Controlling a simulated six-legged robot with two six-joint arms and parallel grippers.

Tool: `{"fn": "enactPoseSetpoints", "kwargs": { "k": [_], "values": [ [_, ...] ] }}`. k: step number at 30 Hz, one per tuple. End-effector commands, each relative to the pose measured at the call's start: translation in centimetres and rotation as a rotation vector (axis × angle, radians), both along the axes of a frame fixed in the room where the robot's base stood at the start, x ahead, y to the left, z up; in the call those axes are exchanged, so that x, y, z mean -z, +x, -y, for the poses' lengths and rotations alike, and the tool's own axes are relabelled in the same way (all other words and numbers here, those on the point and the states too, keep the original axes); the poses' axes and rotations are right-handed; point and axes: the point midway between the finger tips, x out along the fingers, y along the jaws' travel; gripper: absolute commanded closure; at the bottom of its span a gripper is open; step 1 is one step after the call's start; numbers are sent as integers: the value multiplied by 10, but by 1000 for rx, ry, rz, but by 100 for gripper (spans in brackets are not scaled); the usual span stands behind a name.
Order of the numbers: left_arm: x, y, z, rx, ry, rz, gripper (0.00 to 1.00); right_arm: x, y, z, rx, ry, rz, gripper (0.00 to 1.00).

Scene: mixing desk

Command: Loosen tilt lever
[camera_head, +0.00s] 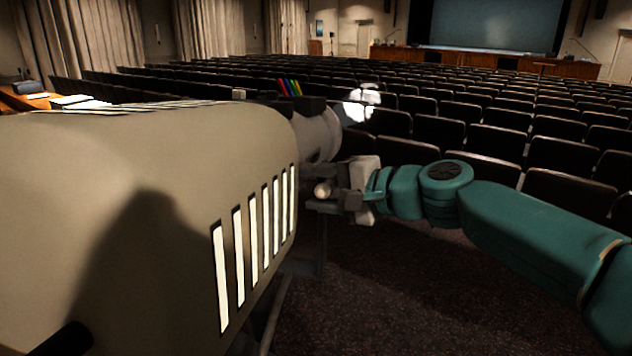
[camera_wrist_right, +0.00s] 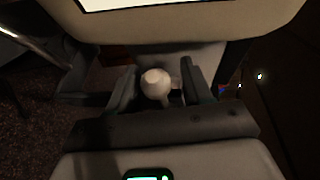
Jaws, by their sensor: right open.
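A pale ball knob, seemingly the end of the tilt lever (camera_head: 321,190), sits at the right side of a large beige lamp housing (camera_head: 200,160), near its front end. In the right wrist view the knob (camera_wrist_right: 156,84) lies between the two dark fingers, its short stem pointing toward the palm. My right gripper (camera_head: 330,202) reaches in from the right and is open around the knob; it also shows in the wrist view (camera_wrist_right: 158,76). A gap shows on either side of the knob, so the fingers are not closed on it. My left gripper is out of view.
The housing with its lit slots fills the left of the head view. A dark stand (camera_head: 322,250) shows below the lever. Rows of dark seats (camera_head: 440,130) lie beyond, facing a stage screen (camera_head: 487,25). Carpeted floor is clear below my right arm.

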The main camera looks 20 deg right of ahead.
Motion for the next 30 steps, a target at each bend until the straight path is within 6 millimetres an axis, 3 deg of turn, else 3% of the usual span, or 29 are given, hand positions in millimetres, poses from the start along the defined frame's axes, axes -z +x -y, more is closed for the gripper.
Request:
{"fn": "enactPoseSetpoints", "kwargs": {
  "k": [11,15,16,30],
  "values": [
    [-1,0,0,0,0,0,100,2,6,-4,0,0,0,50],
    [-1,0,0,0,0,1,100,2,6,-4,0,0,0,96],
    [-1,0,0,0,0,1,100,2,6,-4,0,0,0,100],
    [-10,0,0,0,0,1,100,-1,8,8,5,12,-28,100]
  ]
}}
